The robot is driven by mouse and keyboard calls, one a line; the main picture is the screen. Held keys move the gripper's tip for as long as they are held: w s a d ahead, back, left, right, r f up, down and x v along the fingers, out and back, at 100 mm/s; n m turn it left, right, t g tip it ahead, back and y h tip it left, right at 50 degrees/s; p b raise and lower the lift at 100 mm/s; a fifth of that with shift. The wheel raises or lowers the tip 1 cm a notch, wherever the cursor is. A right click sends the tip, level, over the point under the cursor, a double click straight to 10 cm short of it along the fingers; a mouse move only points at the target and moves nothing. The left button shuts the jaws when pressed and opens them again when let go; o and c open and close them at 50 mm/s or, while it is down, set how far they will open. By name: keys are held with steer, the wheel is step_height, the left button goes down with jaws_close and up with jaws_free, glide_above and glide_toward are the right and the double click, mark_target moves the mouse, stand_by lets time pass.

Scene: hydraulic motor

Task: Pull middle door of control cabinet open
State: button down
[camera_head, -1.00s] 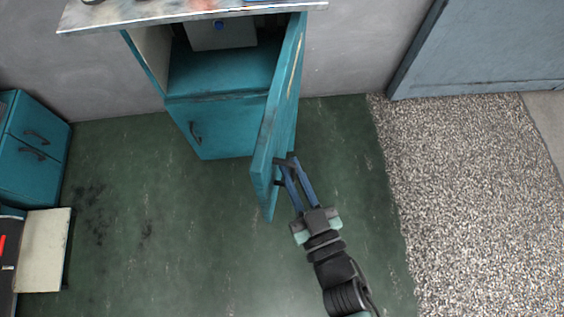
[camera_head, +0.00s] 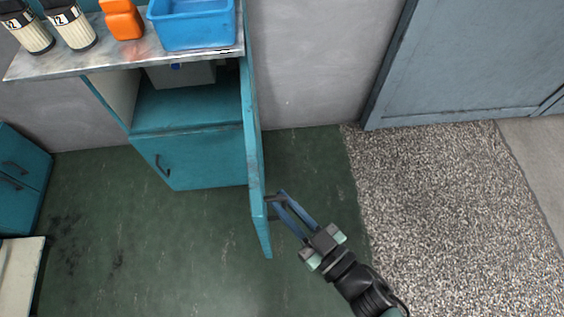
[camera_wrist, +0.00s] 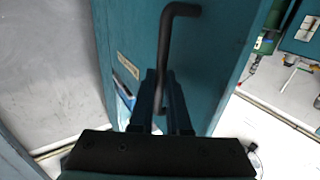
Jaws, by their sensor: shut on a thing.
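The teal middle door (camera_head: 254,150) of the control cabinet stands wide open, swung out toward the viewer on its right-side hinge. The cabinet (camera_head: 190,105) shows its open interior with a grey box inside. My gripper (camera_head: 277,200) is at the free edge of the door, on its right face, shut on the dark handle. In the wrist view the bent dark handle (camera_wrist: 172,45) runs down between the fingers of my gripper (camera_wrist: 163,95), in front of the teal door (camera_wrist: 215,60). The exact finger contact is partly hidden.
The countertop (camera_head: 120,58) above holds a blue bin (camera_head: 192,25), an orange bottle (camera_head: 122,20) and two cream canisters. A lower door (camera_head: 200,160) is shut. Another teal cabinet (camera_head: 22,175) stands at left. The green floor (camera_head: 180,240) is clear; a grey door (camera_head: 470,65) is at right.

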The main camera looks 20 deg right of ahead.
steer(key=shift+w+r, duration=0.15)
steer(key=c, duration=1.2)
jaws_free()
steer(key=shift+o, duration=0.2)
steer(key=v, duration=1.3)
steer(key=shift+d, duration=0.1)
